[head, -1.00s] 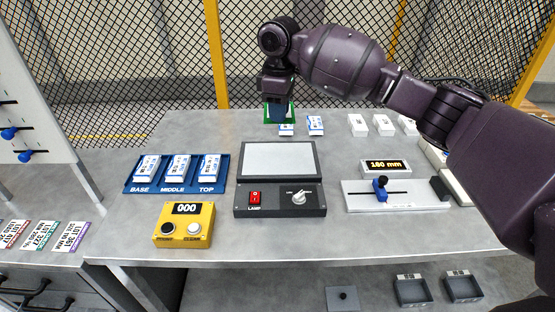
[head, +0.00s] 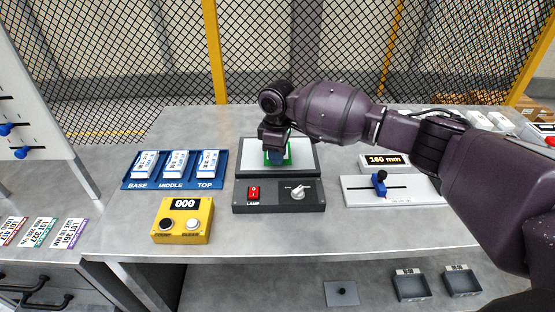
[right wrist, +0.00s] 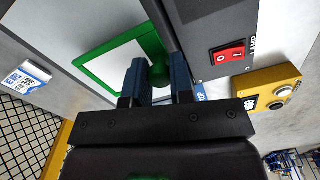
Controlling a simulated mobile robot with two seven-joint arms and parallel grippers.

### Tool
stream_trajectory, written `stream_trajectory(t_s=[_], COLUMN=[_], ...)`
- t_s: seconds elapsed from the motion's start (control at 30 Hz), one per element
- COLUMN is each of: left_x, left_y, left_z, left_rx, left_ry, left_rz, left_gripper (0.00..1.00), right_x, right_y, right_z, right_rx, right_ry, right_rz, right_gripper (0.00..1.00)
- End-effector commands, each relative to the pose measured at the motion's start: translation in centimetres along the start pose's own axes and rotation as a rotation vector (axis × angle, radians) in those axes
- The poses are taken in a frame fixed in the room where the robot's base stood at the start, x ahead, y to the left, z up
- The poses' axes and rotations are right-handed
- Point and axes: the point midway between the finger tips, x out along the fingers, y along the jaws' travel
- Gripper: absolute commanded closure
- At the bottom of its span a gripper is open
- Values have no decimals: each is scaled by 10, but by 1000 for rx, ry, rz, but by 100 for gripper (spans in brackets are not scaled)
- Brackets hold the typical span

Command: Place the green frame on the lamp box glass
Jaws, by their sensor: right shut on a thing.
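The green frame (head: 288,155) is in my right gripper (head: 276,152), over the lamp box glass (head: 306,154) in the head view. In the right wrist view, the frame (right wrist: 150,42) is a green square border around a pale opening, with a green knob between the fingers of my right gripper (right wrist: 160,75). The gripper is shut on that knob. I cannot tell whether the frame touches the glass. The gripper hides part of the frame in the head view. The dark lamp box (head: 228,195) has a red switch (head: 254,192) and a dial (head: 298,192). My left gripper is not in view.
A blue tray (head: 131,184) with labelled boxes is left of the lamp box. A yellow counter box (head: 183,222) stands front left. A slide gauge (head: 358,190) and a 160 mm display (head: 384,161) are at right, near my right arm.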

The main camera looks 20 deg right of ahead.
Motion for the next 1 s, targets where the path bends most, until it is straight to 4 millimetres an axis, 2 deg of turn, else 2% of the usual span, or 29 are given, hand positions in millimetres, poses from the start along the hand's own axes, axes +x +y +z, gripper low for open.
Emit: stream_trajectory(t_s=[0.03,0.13,0.53,0.57,0.7,1.0], left_x=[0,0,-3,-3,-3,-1], left_y=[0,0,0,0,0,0], left_z=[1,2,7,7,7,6], left_rx=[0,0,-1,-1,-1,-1], left_ry=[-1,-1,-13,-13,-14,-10], left_rz=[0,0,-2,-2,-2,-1], left_gripper=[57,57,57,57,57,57], right_x=[10,20,24,24,24,23], right_y=[0,0,0,0,0,0], right_z=[0,0,0,0,0,0], right_rx=[1,0,0,0,0,0], right_ry=[-2,-1,0,0,0,0], right_rz=[-2,0,0,0,0,1], right_gripper=[100,100,100,75,54,53])
